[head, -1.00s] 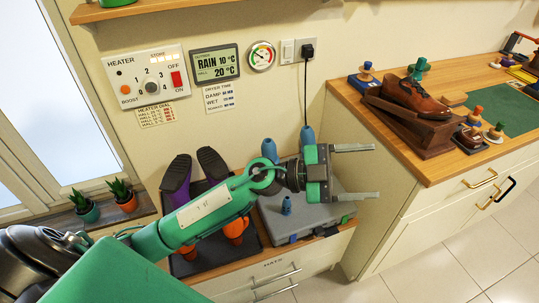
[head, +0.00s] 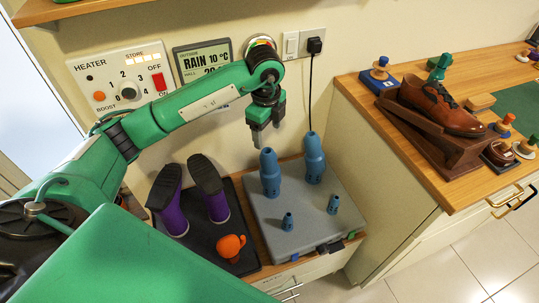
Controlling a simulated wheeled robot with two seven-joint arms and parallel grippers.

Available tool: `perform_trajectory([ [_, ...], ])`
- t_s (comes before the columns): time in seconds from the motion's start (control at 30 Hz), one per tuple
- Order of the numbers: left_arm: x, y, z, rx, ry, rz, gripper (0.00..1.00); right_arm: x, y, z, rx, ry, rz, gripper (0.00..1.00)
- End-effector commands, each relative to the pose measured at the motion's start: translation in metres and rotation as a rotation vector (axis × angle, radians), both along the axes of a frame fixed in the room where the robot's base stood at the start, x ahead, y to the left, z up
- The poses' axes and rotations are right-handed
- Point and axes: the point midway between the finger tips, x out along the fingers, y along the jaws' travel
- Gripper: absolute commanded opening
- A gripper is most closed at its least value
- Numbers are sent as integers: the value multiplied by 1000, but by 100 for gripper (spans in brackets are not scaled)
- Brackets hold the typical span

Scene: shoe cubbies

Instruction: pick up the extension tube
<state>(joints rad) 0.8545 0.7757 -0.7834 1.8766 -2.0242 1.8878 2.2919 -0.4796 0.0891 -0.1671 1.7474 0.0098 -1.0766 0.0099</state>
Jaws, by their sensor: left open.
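Two tall blue tubes stand upright at the back of a grey box (head: 262,225): a left one (head: 270,176) and a right one (head: 313,160). The tall blue ones look most like extension tubes; I cannot tell for sure. My left gripper (head: 266,132) is open and empty, its fingers pointing down. In the picture it is just above the left tall tube, apart from it. My right gripper is not in view.
Purple boots (head: 168,205) and an orange item (head: 231,245) are on a black mat left of the box. A wooden counter (head: 372,108) with a brown shoe (head: 440,108) stands right.

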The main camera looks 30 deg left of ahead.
Motion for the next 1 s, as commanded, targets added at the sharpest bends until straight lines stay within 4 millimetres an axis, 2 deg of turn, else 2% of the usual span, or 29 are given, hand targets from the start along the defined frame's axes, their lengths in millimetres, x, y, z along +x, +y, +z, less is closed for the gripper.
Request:
perform_trajectory([
  [0.33, 2, 0, -66, 1, 6, 0, 70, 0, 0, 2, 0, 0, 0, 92],
  [0.57, 2, 0, -84, -1, 4, -1, 70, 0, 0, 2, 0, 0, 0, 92],
  [0.83, 4, 2, -121, -2, 4, -2, 70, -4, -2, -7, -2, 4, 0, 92],
  [1.0, 5, 2, -133, -3, 2, -2, 70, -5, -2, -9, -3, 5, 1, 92],
])
